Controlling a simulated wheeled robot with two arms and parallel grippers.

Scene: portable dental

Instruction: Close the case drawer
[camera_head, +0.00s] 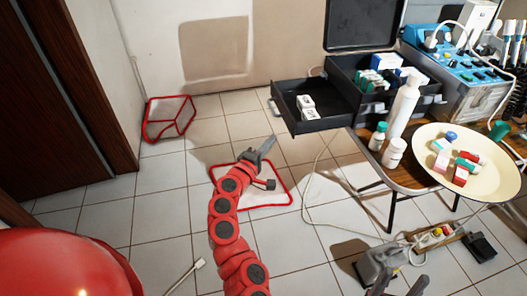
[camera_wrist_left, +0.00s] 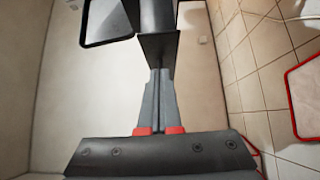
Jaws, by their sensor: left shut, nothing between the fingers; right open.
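The black case (camera_head: 345,72) stands on the table with its lid (camera_head: 362,22) raised. Its drawer (camera_head: 318,126) is pulled out to the left, with small white boxes (camera_head: 307,106) inside. My left gripper (camera_head: 268,142) is shut and empty, just below and left of the drawer's outer end. In the left wrist view the shut fingers (camera_wrist_left: 159,75) point at a dark panel that looks like the drawer (camera_wrist_left: 158,18); I cannot tell whether they touch it. The lid also shows in the left wrist view (camera_wrist_left: 105,22). My right gripper (camera_head: 395,286) is open at the bottom edge, partly cut off.
A round cream tray (camera_head: 435,181) with small boxes and bottles sits on the table (camera_head: 402,170) beside a tall white bottle (camera_head: 403,104). A blue device (camera_head: 455,75) stands at the right. Cables and a pedal (camera_head: 380,262) lie on the floor.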

